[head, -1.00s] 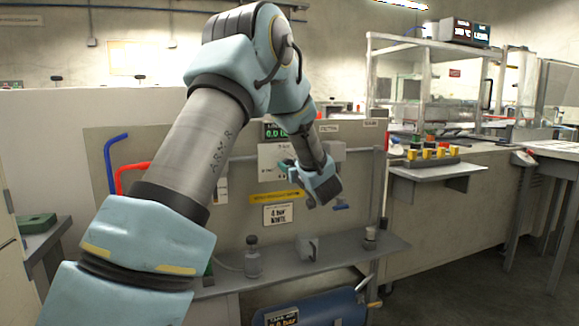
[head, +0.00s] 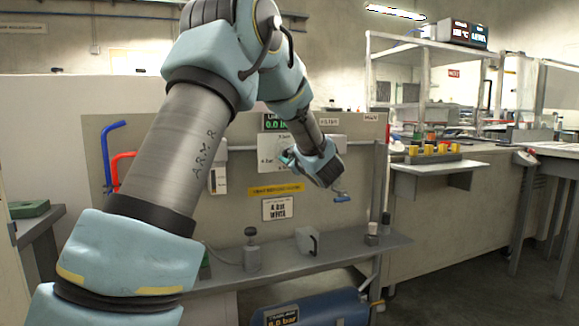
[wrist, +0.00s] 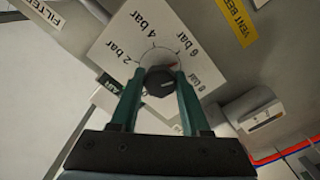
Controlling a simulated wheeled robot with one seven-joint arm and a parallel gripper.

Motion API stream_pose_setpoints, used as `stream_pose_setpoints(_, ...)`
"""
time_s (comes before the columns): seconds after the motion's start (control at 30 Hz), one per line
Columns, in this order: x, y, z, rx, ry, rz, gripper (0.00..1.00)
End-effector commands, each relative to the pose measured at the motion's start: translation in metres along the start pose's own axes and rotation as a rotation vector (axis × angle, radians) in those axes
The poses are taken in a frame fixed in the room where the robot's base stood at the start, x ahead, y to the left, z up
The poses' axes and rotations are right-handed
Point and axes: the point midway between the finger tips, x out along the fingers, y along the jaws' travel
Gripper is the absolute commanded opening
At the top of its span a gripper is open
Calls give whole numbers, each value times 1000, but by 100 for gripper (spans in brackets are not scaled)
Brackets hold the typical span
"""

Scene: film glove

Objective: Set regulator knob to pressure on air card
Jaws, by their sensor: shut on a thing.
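The regulator knob (wrist: 160,82) is dark and round, on a white dial plate (wrist: 133,30) marked 2, 4, 6 and 8 bar. My gripper (wrist: 164,76) has its green fingers on either side of the knob, shut on it. A small red mark shows at the knob's edge towards the 6 bar side; I cannot tell the exact setting. In the head view my gripper (head: 290,157) is at the dial plate, and my wrist hides the knob. The air card (head: 277,208) below reads 4 bar, with WHITE under it. The line display (head: 275,122) reads about 0.0.
A yellow label strip (head: 276,190) sits between dial and card. A grey shelf (head: 345,248) below carries a bottle-like item (head: 251,250) and small fittings. A blue tank (head: 320,308) lies underneath.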

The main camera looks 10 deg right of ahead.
Motion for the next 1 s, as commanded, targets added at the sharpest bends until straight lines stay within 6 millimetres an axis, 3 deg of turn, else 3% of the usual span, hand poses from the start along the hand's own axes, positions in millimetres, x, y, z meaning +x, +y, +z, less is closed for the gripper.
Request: stream_pose_setpoints(1.0, 0, -4, 5, -967, 0, 0, 0)
